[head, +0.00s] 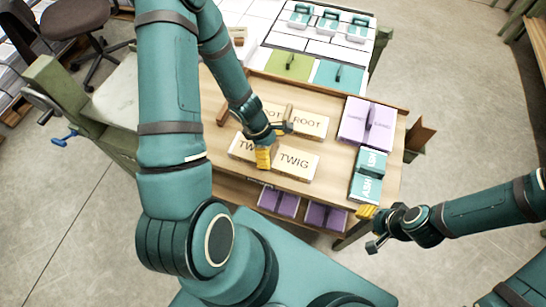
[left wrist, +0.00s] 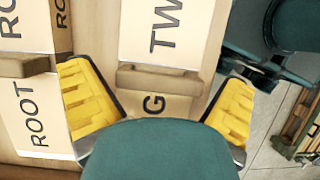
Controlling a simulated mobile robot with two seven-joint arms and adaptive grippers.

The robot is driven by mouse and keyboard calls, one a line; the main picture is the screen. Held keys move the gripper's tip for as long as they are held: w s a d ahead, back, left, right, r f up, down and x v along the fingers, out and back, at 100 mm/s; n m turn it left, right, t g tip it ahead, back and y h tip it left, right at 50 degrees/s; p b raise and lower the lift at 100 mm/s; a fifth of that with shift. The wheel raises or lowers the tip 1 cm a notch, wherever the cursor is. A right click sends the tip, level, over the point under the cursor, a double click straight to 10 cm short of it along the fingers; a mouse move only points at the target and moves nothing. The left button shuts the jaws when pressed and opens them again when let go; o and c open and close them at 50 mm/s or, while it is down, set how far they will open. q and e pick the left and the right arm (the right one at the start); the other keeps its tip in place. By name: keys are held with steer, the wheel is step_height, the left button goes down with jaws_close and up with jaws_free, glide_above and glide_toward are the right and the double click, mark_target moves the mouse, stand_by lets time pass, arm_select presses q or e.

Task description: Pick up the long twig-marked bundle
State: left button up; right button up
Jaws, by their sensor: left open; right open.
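The long twig-marked bundle (head: 297,166) is a cream block on the wooden bench, lettered TWIG at its right end, with TW showing at its left end. My left gripper (head: 273,145) is over its middle and hides part of it. In the left wrist view the bundle (left wrist: 170,30) has a raised brown grip bar (left wrist: 160,80) across it. My left gripper (left wrist: 160,105) is open, its yellow fingers on either side of the bundle; I cannot tell whether they touch it. My right gripper (head: 371,228) is open and empty off the bench's front right corner.
A similar root-marked bundle (head: 309,124) lies just behind and shows close beside a finger in the left wrist view (left wrist: 38,118). Purple (head: 354,122) and teal (head: 367,176) bundles lie to the right. Purple bundles (head: 325,216) sit on the shelf below.

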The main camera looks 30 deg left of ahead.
arm_select(q)
steer(key=shift+c, duration=0.3)
steer(key=shift+r, duration=0.1)
steer(key=c, duration=1.1)
